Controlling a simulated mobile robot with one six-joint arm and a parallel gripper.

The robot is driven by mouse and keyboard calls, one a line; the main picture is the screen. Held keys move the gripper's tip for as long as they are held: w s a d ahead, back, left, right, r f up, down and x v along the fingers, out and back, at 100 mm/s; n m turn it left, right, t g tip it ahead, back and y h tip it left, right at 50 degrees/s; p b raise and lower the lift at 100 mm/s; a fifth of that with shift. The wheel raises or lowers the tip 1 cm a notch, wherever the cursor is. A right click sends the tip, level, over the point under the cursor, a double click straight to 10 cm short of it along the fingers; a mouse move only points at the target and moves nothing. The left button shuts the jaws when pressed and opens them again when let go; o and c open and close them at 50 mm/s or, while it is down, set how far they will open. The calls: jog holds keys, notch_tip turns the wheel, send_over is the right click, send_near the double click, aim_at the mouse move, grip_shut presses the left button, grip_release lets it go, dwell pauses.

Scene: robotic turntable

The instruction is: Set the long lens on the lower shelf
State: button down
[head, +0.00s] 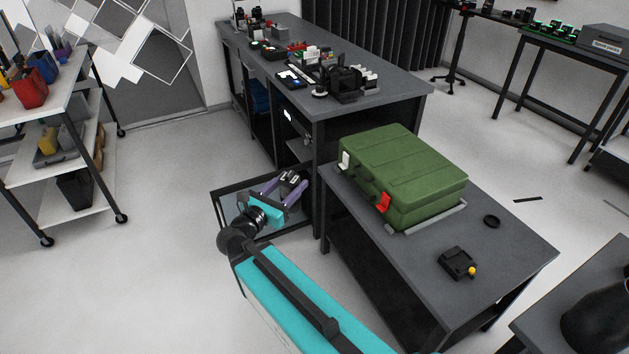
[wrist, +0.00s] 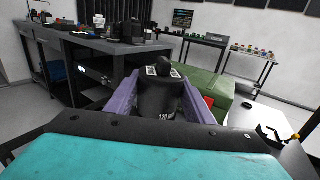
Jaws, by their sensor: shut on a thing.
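My gripper (head: 285,190) has purple fingers and is shut on a dark cylindrical lens. The lens (wrist: 158,98) stands between both fingers in the wrist view, with a "120" marking low on its side. Only a small part of the lens (head: 292,180) shows in the head view. The gripper is in front of the dark workbench (head: 390,109), above an open framed door or panel (head: 222,212). The workbench has open compartments with a shelf (head: 299,151) behind the gripper. The lower part of the compartment is hidden by the gripper and panel.
A green case (head: 403,165) lies on a low grey table (head: 510,250) just right of the gripper. A small black device (head: 457,262) is on that table. Camera gear (head: 345,82) crowds the workbench top. A shelf cart (head: 60,180) stands left, with clear floor between.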

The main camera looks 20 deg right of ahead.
jog(key=a, duration=0.6)
jog(key=shift+s+a+n+t+y+b, duration=0.2)
jog(key=shift+a+n+t+y+b, duration=0.1)
jog(key=shift+a, duration=0.1)
jog(key=shift+s+f, duration=0.15)
